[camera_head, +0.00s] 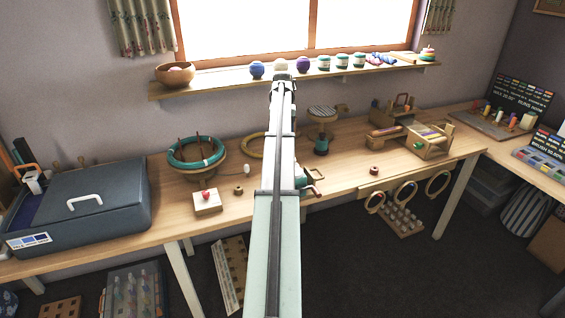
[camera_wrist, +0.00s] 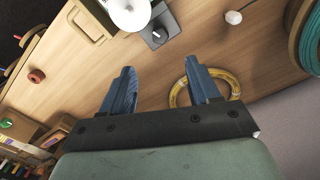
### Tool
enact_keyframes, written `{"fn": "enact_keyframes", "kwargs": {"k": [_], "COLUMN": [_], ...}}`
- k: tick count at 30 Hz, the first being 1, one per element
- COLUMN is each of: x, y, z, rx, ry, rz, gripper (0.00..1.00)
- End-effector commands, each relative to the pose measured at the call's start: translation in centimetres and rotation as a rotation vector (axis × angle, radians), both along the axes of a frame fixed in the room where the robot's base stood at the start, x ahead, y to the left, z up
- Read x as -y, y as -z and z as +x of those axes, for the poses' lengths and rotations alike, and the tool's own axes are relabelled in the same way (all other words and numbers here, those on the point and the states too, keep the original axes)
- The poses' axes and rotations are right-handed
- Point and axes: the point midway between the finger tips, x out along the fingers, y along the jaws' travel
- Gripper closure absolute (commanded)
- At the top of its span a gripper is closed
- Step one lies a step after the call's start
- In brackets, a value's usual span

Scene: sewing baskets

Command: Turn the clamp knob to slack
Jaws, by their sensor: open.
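In the head view my arm hides the knob and the fingers. A green and reddish fitting (camera_head: 315,176) shows just right of my arm near the table's front edge.
A yellow hoop (camera_wrist: 180,94) lies beside the right finger. A reddish spool (camera_head: 375,170) and wooden box (camera_head: 430,141) are to the right. Bare wood lies around the spool.

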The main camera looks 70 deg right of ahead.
Motion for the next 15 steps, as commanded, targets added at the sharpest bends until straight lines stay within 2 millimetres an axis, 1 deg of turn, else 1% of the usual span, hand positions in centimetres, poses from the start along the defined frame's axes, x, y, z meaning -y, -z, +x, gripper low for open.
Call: {"fn": "enact_keyframes", "kwargs": {"k": [3,8,11,15], "x": [0.0,0.0,0.0,-0.1], "y": [0.0,0.5,1.5,3.6], "z": [0.0,0.0,0.0,-0.1], "rx": [-0.001,-0.001,-0.002,-0.002], "ry": [-0.082,-0.119,-0.119,-0.118], "rz": [0.0,0.0,0.001,0.001], "gripper": [0.39,0.39,0.39,0.39]}}
